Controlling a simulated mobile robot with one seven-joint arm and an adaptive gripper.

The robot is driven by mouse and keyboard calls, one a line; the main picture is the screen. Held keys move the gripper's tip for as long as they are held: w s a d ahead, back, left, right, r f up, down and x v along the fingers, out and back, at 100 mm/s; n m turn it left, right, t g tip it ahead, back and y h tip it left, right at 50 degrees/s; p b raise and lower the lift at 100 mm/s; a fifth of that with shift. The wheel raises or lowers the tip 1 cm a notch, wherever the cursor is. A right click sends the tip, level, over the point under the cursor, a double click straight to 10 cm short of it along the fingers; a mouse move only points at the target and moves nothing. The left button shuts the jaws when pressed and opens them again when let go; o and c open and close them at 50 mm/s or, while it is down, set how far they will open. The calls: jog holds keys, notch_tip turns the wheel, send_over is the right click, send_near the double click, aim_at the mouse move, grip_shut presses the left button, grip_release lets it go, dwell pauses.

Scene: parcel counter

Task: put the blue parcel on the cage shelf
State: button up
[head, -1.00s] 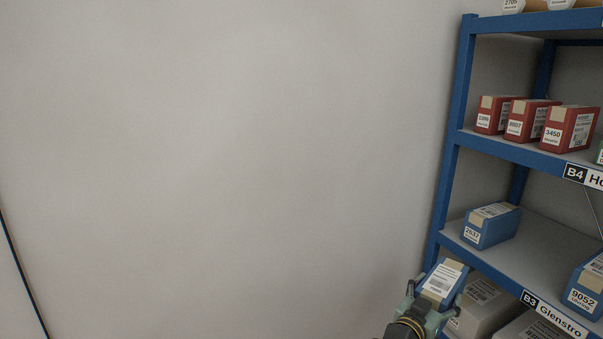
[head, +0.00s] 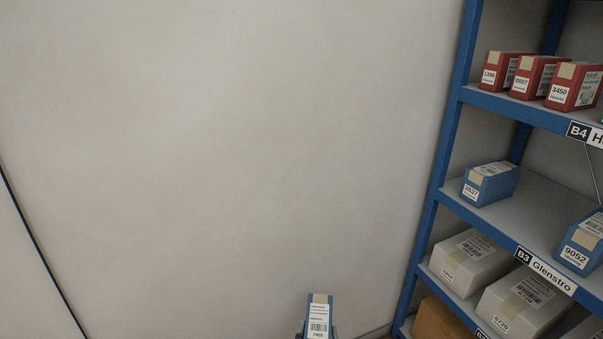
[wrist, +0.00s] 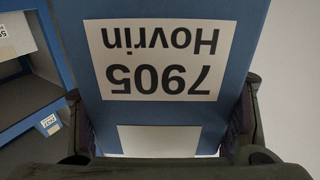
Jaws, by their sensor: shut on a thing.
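The blue parcel (head: 319,312) shows at the bottom of the head view, with a tan tape strip and a white label on it. In the wrist view the parcel (wrist: 160,85) fills the middle, and its label reads 7905 Hovrin, upside down. My gripper (wrist: 165,125) is shut on it, one finger at each side. In the head view the gripper is mostly cut off by the lower edge. The parcel is in front of the bare wall, left of the shelf rack and apart from it. No cage is clearly seen in these views.
The blue rack (head: 425,235) stands at the right. Its B4 shelf (head: 520,110) holds red parcels. Its B3 shelf (head: 470,218) holds blue parcels 2537 (head: 490,184) and 9052 (head: 580,243) with a gap between. White boxes (head: 470,262) sit below. The wall left is clear.

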jog(key=a+f+n+y+b, duration=0.1)
jog(key=a+f+y+b, duration=0.1)
jog(key=a+f, duration=0.3)
jog(key=shift+s+f+b, duration=0.2)
jog(key=shift+f+b, duration=0.2)
jog(key=shift+f, duration=0.95)
jog(key=shift+s+d, duration=0.1)
jog(key=shift+d, duration=0.05)
